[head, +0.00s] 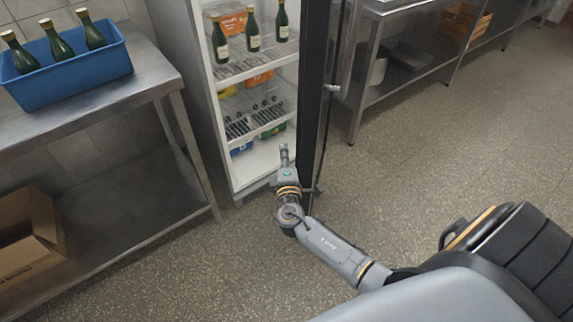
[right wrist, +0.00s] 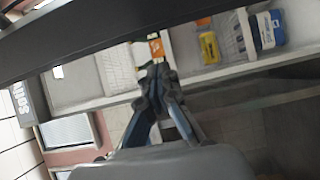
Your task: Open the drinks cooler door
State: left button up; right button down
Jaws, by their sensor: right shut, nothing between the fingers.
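The drinks cooler (head: 205,90) stands at the centre left in the head view, with its shelves of bottles and boxes exposed. Its dark-framed door (head: 312,85) is swung open toward me and shows nearly edge-on. A vertical metal handle (head: 346,55) is on the door's right side. My right gripper (head: 284,150) is shut and empty, low in front of the opening, just left of the door. I cannot tell whether my arm touches the door. In the right wrist view the gripper (right wrist: 155,72) points toward the shelves, with a dark bar across the top. My left gripper is out of view.
A steel table (head: 150,75) on the left bears a blue crate (head: 75,75) of green bottles; a cardboard box (head: 25,235) sits on its lower shelf. Another steel table (head: 375,75) stands right of the door. The floor on the right is clear.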

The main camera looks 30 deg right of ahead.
jog(key=d, duration=0.1)
jog(key=d+p, duration=0.1)
jog(key=d, duration=0.2)
jog(key=shift+s+p, duration=0.25)
jog(key=shift+p, duration=0.05)
jog(key=shift+s+d, duration=0.1)
